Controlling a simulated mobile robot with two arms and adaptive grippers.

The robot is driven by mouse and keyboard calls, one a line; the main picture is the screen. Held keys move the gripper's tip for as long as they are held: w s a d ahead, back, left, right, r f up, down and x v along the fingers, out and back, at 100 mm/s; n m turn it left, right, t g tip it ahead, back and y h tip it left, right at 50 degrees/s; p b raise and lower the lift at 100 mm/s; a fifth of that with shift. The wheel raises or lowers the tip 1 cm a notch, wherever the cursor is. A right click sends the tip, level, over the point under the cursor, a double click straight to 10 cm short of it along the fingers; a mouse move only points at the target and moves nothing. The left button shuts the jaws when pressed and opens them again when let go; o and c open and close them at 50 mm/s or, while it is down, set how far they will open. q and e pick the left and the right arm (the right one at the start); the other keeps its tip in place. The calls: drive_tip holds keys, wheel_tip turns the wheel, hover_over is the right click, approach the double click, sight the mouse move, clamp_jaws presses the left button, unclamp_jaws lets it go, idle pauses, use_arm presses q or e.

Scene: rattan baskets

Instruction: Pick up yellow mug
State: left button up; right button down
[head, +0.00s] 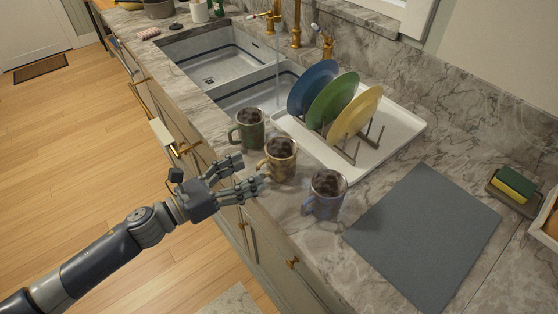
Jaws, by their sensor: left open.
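The yellow mug (283,160) stands upright on the marble counter, holding something dark, with its handle toward the left. It is the middle one of three mugs. A green mug (250,130) stands behind it to the left, and a blue mug (327,195) stands in front of it to the right. My left gripper (252,175) is open, just left of the yellow mug with its fingers pointing at it. The fingertips come close to the mug's handle; I cannot tell whether they touch. My right gripper is not in view.
A white tray (408,127) with a rack of blue, green and yellow plates stands behind the mugs. A grey mat (425,235) lies to the right. A double sink (205,62) is at the back left. A sponge (514,183) sits at the far right.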

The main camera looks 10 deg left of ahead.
sight(262, 163)
use_arm(q)
drive_tip(key=p+x, duration=0.1)
drive_tip(key=x, duration=0.1)
drive_tip(key=p+x, duration=0.1)
drive_tip(key=x, duration=0.1)
drive_tip(key=shift+d+r, duration=0.1)
drive_tip(key=shift+r, duration=0.15)
drive_tip(key=shift+w+d+f, duration=0.15)
drive_tip(key=shift+w+d, duration=0.15)
drive_tip(key=shift+w, duration=0.05)
clamp_jaws()
